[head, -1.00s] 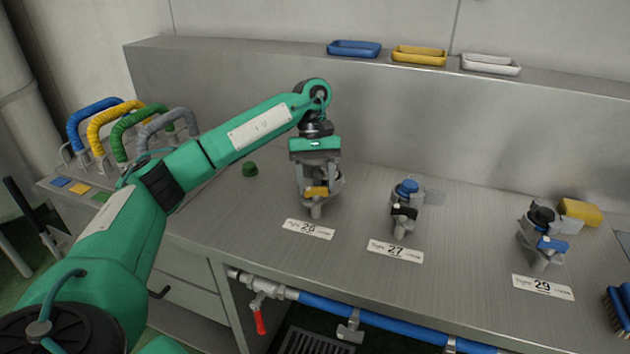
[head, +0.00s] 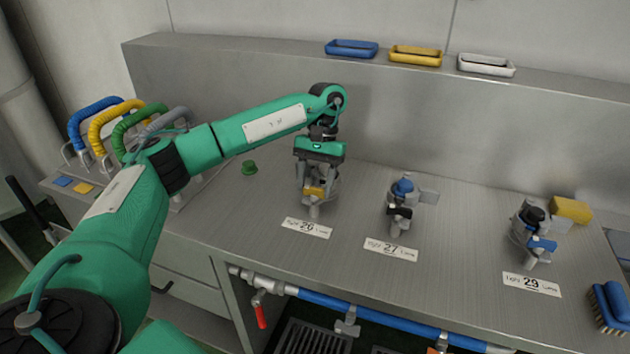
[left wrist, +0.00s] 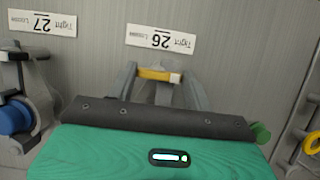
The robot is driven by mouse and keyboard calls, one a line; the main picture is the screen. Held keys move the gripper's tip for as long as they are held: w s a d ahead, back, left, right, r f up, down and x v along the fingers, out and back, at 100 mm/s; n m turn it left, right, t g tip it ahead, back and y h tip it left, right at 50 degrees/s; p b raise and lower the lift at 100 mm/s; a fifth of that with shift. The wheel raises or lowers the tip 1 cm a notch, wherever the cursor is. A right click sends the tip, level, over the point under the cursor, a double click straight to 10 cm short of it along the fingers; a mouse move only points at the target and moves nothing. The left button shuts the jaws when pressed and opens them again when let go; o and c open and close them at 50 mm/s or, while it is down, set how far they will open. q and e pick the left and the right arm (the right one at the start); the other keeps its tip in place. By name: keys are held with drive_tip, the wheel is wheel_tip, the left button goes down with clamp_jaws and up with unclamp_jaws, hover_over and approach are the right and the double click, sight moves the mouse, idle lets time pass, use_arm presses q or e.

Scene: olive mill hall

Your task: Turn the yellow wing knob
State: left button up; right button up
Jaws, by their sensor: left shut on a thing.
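The yellow wing knob (head: 314,191) is on the grey fitting behind the label 26 (head: 307,228). It also shows in the left wrist view (left wrist: 158,74), just beyond the dark edge of my gripper. My left gripper (head: 313,182) points down over this fitting, its grey fingers on either side, and is shut on the knob. The fingertips and their exact contact are partly hidden by the gripper body. My right gripper is not in view.
To the right stand a fitting with a blue top (head: 402,187) at label 27 and one with a black top (head: 534,216) at label 29. A green knob (head: 249,167) lies left of my gripper. Coloured hoses (head: 125,115) arch at the left. Three trays (head: 415,57) sit on the back ledge.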

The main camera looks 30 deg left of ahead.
use_arm(q)
drive_tip(key=o, duration=1)
drive_tip(key=shift+w+r, duration=0.15)
drive_tip(key=shift+r, duration=0.15)
drive_tip(key=shift+p+v, duration=1.45)
drive_tip(key=shift+v, duration=5.15)
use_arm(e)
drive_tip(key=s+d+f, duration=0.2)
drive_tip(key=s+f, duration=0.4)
use_arm(q)
drive_tip(key=shift+f, duration=0.15)
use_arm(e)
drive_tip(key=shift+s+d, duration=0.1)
